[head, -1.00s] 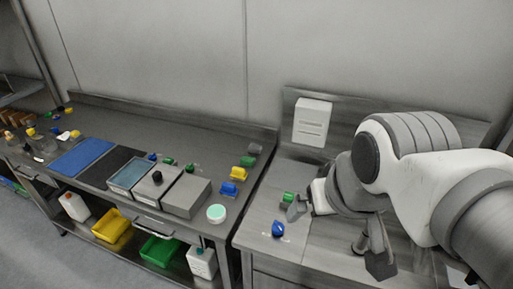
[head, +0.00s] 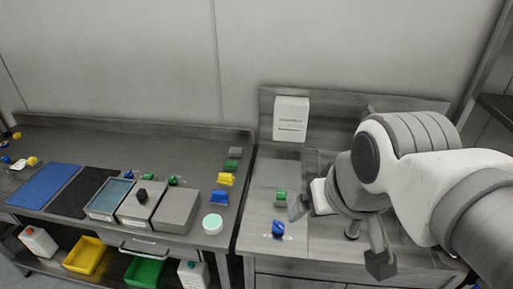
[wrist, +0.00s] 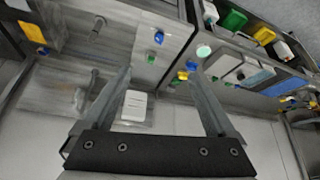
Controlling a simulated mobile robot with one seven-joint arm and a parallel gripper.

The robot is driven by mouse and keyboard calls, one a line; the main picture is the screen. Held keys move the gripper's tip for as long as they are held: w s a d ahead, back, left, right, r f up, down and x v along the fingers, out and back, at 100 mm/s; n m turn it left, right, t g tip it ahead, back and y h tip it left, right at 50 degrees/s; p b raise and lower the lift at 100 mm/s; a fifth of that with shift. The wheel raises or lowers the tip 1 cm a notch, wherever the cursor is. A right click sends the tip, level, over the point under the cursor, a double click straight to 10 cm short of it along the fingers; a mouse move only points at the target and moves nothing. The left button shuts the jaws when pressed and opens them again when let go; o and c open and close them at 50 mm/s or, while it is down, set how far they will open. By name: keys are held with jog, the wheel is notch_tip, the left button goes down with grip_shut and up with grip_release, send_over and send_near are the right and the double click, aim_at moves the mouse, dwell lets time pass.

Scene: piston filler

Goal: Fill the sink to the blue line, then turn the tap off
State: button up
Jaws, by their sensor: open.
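My gripper (head: 340,234) is open and empty above the right-hand steel bench. Its two spread fingers also show in the wrist view (wrist: 158,75), with nothing between them that they touch. In the head view my arm covers much of that bench, and I cannot make out the sink, its blue line or any water. A small grey post (head: 352,232), possibly part of the tap, stands beneath the gripper. In the wrist view a grey post (wrist: 98,26) stands on the bench at upper left; I cannot tell whether it is the tap.
A blue knob (head: 278,229) and a green one (head: 280,196) sit on the bench left of my gripper. A white box (head: 291,119) is on the back panel. The left bench (head: 75,140) carries grey boxes (head: 176,209), a blue mat (head: 46,186) and several coloured pieces.

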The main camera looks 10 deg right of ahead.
jog(key=shift+w+f, duration=0.1)
jog(key=shift+w, duration=0.1)
jog(key=shift+c, duration=0.4)
jog(key=n+g+b, duration=0.6)
jog(key=n+b, duration=0.8)
jog(key=n, duration=0.1)
send_over(279, 226)
notch_tip(279, 226, down, 21)
notch_tip(279, 226, down, 16)
jog(key=shift+f+b, duration=0.2)
jog(key=shift+b, duration=1.05)
grip_shut()
